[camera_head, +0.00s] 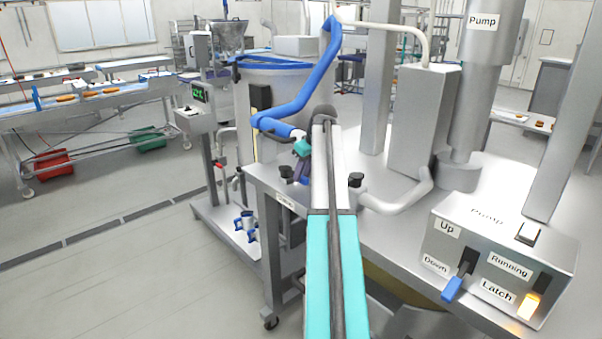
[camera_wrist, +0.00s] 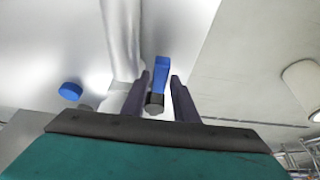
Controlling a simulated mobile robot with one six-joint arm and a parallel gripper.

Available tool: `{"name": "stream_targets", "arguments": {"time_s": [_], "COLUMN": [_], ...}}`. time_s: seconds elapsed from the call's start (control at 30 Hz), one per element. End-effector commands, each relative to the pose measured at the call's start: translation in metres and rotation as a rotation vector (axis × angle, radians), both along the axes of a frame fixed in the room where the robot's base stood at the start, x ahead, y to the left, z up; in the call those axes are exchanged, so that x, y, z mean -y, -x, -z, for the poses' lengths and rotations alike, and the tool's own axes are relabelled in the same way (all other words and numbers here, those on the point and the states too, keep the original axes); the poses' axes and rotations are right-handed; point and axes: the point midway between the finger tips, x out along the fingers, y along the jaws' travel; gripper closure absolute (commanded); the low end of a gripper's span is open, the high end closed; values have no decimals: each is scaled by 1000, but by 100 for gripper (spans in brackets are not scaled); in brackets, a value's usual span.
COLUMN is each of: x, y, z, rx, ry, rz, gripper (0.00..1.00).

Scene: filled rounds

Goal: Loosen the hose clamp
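In the wrist view my gripper (camera_wrist: 161,80) has its two dark fingers apart, one on each side of a blue part with a dark end (camera_wrist: 162,66). This may be the clamp's handle, but I cannot tell for sure. A narrow gap shows beside it, and no firm contact is visible. A pale pipe (camera_wrist: 121,35) runs just left of the fingers. In the head view my teal gripper body (camera_head: 302,147) is small beside the table edge, below a blue hose (camera_head: 290,110). The clamp itself is not clear there, partly hidden by my arm.
A control box (camera_head: 500,255) with a blue-tipped lever (camera_head: 452,288) and a lit Latch lamp (camera_head: 528,306) stands at right, by the pump (camera_head: 475,110). A blue round cap (camera_wrist: 70,90) lies left of my fingers. Open floor (camera_head: 110,265) lies left.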

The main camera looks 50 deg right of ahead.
Motion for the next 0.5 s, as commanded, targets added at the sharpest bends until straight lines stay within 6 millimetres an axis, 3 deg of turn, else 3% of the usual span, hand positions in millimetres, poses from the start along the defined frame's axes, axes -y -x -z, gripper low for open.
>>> {"name": "stream_targets", "arguments": {"time_s": [0.4,0.5], "x": [0,0], "y": [-2,-2], "z": [4,4], "rx": [0,0], "ry": [0,0], "rz": [0,0], "gripper": [73,90]}}
